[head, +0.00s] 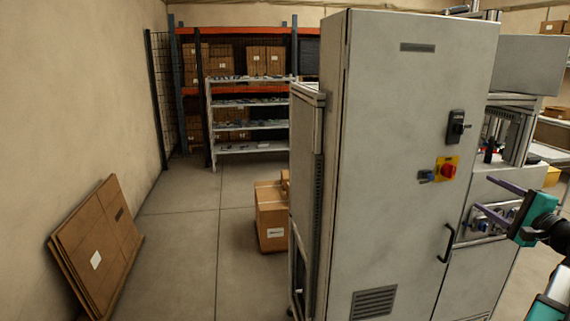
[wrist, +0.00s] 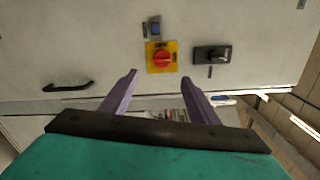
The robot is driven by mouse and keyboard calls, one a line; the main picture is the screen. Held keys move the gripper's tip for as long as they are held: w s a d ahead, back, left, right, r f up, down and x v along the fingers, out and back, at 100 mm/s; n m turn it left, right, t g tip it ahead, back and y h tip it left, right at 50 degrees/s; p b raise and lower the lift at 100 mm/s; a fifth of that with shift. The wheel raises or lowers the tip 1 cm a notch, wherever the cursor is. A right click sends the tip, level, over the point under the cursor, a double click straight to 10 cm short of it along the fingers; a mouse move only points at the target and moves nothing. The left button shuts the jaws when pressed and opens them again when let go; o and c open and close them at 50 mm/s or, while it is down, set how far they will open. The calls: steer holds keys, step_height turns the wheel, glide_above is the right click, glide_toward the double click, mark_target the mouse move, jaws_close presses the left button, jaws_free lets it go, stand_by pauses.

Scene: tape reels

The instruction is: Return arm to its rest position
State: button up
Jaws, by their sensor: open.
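My gripper (wrist: 160,85) has two purple fingers spread apart with nothing between them. In the wrist view it faces a grey cabinet front carrying a red knob on a yellow plate (wrist: 162,60), a small blue switch (wrist: 154,28) and a black latch (wrist: 211,54). In the head view, my gripper (head: 505,195) is at the right edge, in front of the grey cabinet (head: 390,150) and the machine beside it. Most of my arm is cut off by the right frame edge.
Flat cardboard sheets (head: 95,250) lean on the left wall. A cardboard box (head: 271,225) stands on the floor beside the cabinet. A white shelf rack (head: 250,101) and an orange-beamed pallet rack (head: 240,31) stand behind. The floor (head: 185,240) between wall and box is clear.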

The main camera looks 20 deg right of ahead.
steer(key=w+a+f+n+g+y, duration=0.2)
steer(key=w+a+f+g, duration=0.15)
steer(key=a+f, duration=0.65)
steer(key=w+a+f+n+g+y, duration=0.2)
steer(key=w+a+f, duration=0.3)
steer(key=f, duration=1)
steer(key=w+a+f+n+g+y, duration=0.1)
steer(key=w+a+f+n+g, duration=0.3)
steer(key=a+f, duration=0.6)
steer(key=s+a+f+n+g, duration=0.2)
steer(key=s+a+f+g, duration=0.15)
steer(key=a+f, duration=0.55)
steer(key=s+a+f+n+g, duration=0.2)
steer(key=s+a+f, duration=0.35)
steer(key=f, duration=0.55)
steer(key=s+a+f+n+g, duration=0.2)
steer(key=s+a+f+g, duration=0.15)
steer(key=a+f, duration=0.6)
steer(key=s+a+f+n+g+h, duration=0.2)
steer(key=s+f, duration=0.3)
steer(key=s, duration=0.5)
steer(key=s+a+f+n+g+h, duration=0.1)
steer(key=s+a+f+n+g, duration=0.2)
steer(key=s, duration=0.7)
step_height(320, 180, down, 3)
steer(key=shift+s+f+n+h, duration=0.1)
steer(key=shift+s+n+h, duration=0.3)
steer(key=shift+n, duration=0.7)
steer(key=shift+a, duration=0.1)
steer(key=shift+c, duration=0.3)
